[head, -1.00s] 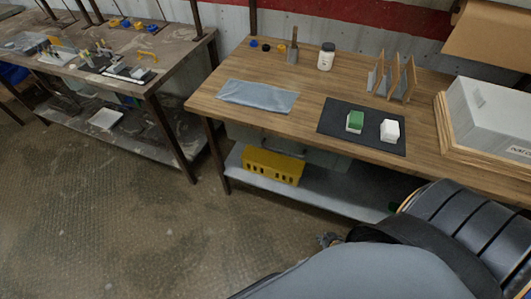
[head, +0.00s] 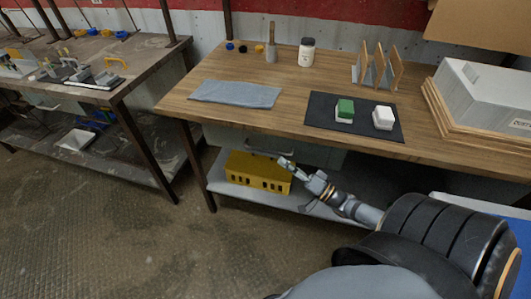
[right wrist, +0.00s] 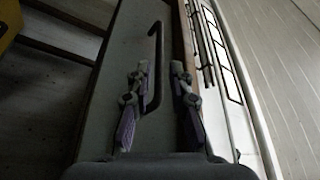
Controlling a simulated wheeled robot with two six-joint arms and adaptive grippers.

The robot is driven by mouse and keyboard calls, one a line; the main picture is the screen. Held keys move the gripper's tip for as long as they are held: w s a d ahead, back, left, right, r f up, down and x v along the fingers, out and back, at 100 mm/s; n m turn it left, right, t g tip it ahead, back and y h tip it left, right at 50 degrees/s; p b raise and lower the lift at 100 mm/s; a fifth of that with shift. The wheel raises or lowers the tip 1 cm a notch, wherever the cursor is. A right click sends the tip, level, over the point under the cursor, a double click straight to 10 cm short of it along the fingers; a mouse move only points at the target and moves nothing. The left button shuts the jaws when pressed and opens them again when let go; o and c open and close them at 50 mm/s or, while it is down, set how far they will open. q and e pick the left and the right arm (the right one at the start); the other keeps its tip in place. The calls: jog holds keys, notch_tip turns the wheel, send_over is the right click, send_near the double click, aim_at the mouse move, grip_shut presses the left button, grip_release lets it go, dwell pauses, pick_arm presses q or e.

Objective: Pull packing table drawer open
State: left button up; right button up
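The packing table (head: 225,107) has a wooden top and a grey-green drawer (head: 325,158) under its front edge. The drawer looks shut in the head view. In the right wrist view the drawer front (right wrist: 122,60) runs lengthwise up the picture, with a dark bar handle (right wrist: 155,70) on it. My right gripper (head: 292,170) is just in front of and below the drawer, above the lower shelf. In the right wrist view my right gripper (right wrist: 159,80) is open, its fingers appearing on either side of the handle. I cannot tell whether they touch it. My left gripper is out of view.
A yellow crate (head: 258,173) stands on the lower shelf (head: 225,188), close to my right gripper. The floor at left is clear.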

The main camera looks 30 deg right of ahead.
aim_at(265, 150)
jog(key=b+x, duration=0.1)
jog(key=x, duration=0.7)
jog(key=shift+f, duration=0.1)
jog(key=shift+w+a+b, duration=0.1)
jog(key=shift+w+b, duration=0.2)
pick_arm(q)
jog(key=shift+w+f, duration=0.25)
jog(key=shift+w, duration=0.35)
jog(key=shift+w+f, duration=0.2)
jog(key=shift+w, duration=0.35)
pick_arm(e)
grip_shut()
